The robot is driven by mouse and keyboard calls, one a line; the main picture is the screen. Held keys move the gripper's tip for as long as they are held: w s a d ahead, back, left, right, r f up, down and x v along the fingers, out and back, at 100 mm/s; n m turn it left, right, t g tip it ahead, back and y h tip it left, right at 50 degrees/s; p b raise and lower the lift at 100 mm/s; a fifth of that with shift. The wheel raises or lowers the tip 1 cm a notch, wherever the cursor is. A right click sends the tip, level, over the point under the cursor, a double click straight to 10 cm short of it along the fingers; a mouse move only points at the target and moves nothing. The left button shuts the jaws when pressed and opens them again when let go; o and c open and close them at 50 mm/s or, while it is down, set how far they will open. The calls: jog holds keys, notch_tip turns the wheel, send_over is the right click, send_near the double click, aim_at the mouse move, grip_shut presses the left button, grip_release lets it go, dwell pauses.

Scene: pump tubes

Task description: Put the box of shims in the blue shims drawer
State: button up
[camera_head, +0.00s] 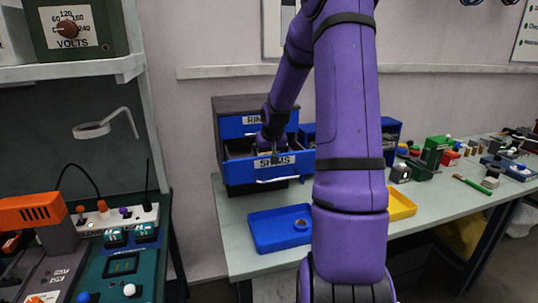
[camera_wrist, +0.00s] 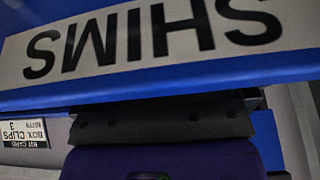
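The blue shims drawer (camera_head: 250,172), labelled SHIMS, is pulled open from the cabinet on the bench. My gripper (camera_head: 274,156) is at the drawer's front, over its top edge and partly across the label. In the wrist view the drawer front (camera_wrist: 215,73) fills the upper part, very close, with its label upside down. A dark part of my gripper shows below it, but the fingertips are hidden, so I cannot tell whether they are open or shut. I cannot make out the box of shims in either view.
A closed upper drawer (camera_head: 237,127) is above the open one. A blue tray (camera_head: 268,240) with a small round item stands in front. A yellow tray (camera_head: 402,205) is to the right, partly behind my arm. Parts crowd the right bench. A kit card (camera_wrist: 24,132) shows lower left.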

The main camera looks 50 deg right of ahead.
jog(key=shift+r, duration=0.1)
jog(key=v, duration=1.2)
jog(key=s+a+r+n, duration=0.15)
jog(key=a+r, duration=0.25)
jog(key=a, duration=0.6)
jog(key=s+a+r+n, duration=0.1)
jog(key=s+a+r, duration=0.1)
jog(key=a, duration=0.3)
jog(key=s+a+r+n, duration=0.1)
jog(key=s+a+r, duration=0.15)
jog(key=a, duration=0.35)
jog(key=s+a+n+t+y, duration=0.1)
jog(key=s+a+n+y, duration=0.1)
jog(key=s+a, duration=0.9)
jog(key=s+n, duration=0.1)
jog(key=s, duration=0.3)
jog(key=shift+s+a+r, duration=0.2)
jog(key=shift+s+a, duration=0.15)
jog(key=shift+s, duration=0.05)
